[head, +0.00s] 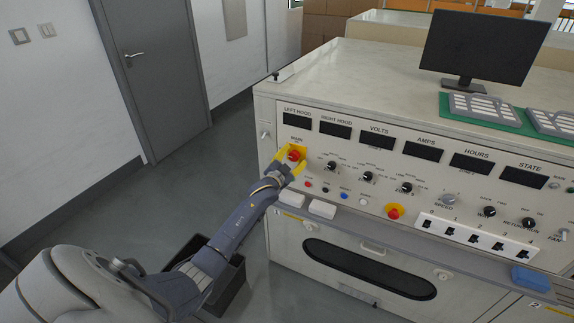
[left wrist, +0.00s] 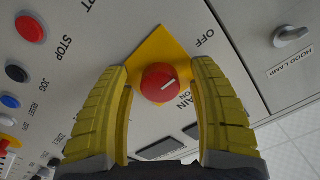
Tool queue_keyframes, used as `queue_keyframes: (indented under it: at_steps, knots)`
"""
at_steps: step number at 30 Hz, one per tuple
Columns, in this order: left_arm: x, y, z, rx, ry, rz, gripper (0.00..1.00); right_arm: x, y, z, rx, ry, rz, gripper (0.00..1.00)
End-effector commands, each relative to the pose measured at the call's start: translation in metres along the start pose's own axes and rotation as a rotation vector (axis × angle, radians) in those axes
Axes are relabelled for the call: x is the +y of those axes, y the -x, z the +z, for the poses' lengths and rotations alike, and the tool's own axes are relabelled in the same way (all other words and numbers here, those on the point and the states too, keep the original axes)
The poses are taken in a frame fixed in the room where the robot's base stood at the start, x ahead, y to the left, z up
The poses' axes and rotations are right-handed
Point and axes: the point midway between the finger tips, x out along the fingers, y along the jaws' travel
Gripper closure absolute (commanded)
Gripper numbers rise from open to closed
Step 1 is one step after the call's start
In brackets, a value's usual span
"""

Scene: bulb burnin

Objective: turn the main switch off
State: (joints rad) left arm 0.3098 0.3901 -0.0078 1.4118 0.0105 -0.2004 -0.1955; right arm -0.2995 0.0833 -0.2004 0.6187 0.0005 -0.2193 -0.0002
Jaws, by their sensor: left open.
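The main switch is a red rotary knob (left wrist: 158,83) on a yellow plate (left wrist: 160,47) in the left wrist view. A white line on the knob slants to the right and slightly up, with the OFF label above it and the ON label below right. In the head view the red knob (head: 294,154) sits at the left end of the panel, under the MAIN label. My left gripper (head: 293,158) is at the knob, its yellow fingers open on either side of it. In the left wrist view gaps show between the fingers and the knob. My right gripper is out of view.
A second red knob on yellow (head: 394,212) is lower on the panel. Black knobs and coloured buttons are right of the main switch. A shelf with white blocks (head: 322,208) runs below. A dark bin (head: 232,285) stands below my arm.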

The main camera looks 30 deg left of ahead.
Motion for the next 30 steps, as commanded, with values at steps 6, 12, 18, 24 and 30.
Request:
queue_keyframes:
  at_steps: [6, 12, 18, 24, 30]
  knots:
    - [0.001, 0.029, 0.001, -0.001, 0.0, 0.002, 0.39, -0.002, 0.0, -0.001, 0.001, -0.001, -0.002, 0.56]
    - [0.001, 0.062, 0.001, -0.001, 0.0, 0.001, 0.39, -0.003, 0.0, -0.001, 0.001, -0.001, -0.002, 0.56]
    - [0.0, 0.091, 0.001, -0.002, 0.0, 0.001, 0.39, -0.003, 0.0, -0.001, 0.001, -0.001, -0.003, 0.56]
    - [0.0, 0.108, 0.001, -0.002, 0.0, 0.0, 0.39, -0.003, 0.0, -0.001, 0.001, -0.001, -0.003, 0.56]
    - [-0.001, 0.115, 0.001, -0.003, -0.001, 0.0, 0.39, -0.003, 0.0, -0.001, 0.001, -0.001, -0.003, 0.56]
